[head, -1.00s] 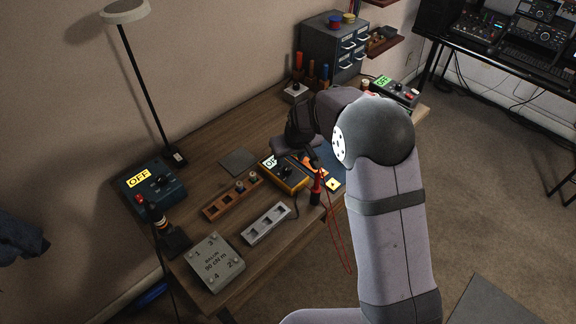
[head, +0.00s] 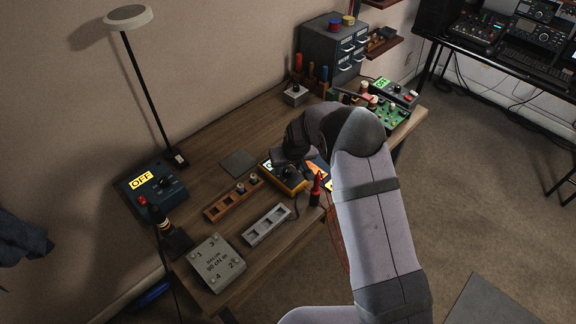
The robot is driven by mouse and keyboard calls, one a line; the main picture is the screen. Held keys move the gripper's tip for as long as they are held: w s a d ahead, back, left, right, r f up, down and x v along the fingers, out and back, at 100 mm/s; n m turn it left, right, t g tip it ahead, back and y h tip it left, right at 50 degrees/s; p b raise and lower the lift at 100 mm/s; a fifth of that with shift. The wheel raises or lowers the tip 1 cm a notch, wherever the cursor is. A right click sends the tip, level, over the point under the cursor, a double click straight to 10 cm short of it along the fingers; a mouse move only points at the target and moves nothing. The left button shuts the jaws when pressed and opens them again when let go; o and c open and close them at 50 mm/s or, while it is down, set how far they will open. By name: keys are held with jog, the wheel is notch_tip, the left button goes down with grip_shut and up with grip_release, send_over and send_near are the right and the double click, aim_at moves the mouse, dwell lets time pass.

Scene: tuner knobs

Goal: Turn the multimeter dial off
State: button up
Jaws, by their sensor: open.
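The yellow multimeter (head: 293,189) lies on the wooden bench near the middle. Its dark dial (head: 288,173) shows partly beneath my gripper, and its pointer direction cannot be read. Only a pale edge of its screen shows at the left; the rest is covered by my gripper. My gripper (head: 284,167) is over the multimeter, close to the dial, open. Its fingertips are small and dark, and I cannot tell whether they touch the dial.
A red probe (head: 316,189) stands just right of the multimeter. A brown slotted rack (head: 226,204), a grey rack (head: 267,226) and a grey box (head: 215,263) are in front. A blue OFF box (head: 153,190) stands left. A green board (head: 385,114) lies behind. A dark mat (head: 239,163) is bare.

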jog(key=shift+w+a+f, duration=0.1)
jog(key=shift+w+f, duration=0.1)
jog(key=shift+f, duration=0.4)
jog(key=c, duration=1)
jog(key=shift+n+y+b, duration=0.3)
jog(key=shift+n+b, duration=0.25)
jog(key=shift+n, duration=0.15)
jog(key=o, duration=1)
jog(key=shift+r, duration=0.1)
jog(key=b+v, duration=0.2)
jog(key=v, duration=0.5)
